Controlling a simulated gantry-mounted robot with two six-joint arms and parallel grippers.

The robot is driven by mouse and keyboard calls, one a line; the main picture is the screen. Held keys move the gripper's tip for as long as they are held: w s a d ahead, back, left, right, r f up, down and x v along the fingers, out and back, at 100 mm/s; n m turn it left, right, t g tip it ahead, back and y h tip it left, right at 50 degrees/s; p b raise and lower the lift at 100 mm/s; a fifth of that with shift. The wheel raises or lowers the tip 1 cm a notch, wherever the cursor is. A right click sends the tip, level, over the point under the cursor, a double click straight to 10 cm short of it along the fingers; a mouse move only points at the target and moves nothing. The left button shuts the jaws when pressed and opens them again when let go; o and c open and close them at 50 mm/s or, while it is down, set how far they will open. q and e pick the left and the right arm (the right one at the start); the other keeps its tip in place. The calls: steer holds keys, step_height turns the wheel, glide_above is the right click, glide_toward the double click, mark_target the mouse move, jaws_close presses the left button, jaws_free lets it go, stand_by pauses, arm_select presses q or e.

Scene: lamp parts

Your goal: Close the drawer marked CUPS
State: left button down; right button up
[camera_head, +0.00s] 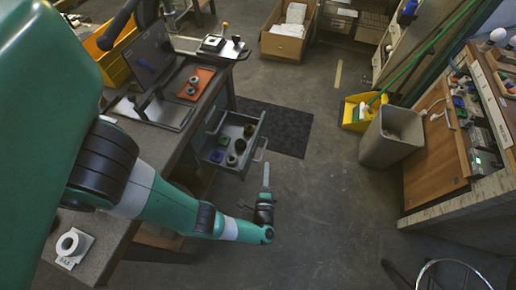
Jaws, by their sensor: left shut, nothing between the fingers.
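An open grey drawer (261,128) sticks out from the workbench (218,84) on the left, toward the aisle. Several dark cups and small blue and green pieces stand inside it. I cannot read any marking on its front. A pale handle (260,148) shows at the drawer's front. My left gripper (266,168) is shut and empty. In the picture it lies just below the drawer's front corner, its fingers pointing up the picture; I cannot tell whether it touches the drawer. My right gripper is not in view.
A dark mat (287,127) lies on the floor beyond the drawer. A grey bin (392,137) and a yellow bucket (358,112) stand at the right, near a wooden-fronted bench (432,160). A cardboard box (284,42) sits at the back. The middle floor is clear.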

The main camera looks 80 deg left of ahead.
arm_select(q)
steer(key=s+a+b, duration=0.2)
steer(key=a, duration=0.8)
steer(key=shift+a+b, duration=0.25)
steer(key=shift+b, duration=0.1)
steer(key=shift+s, duration=0.1)
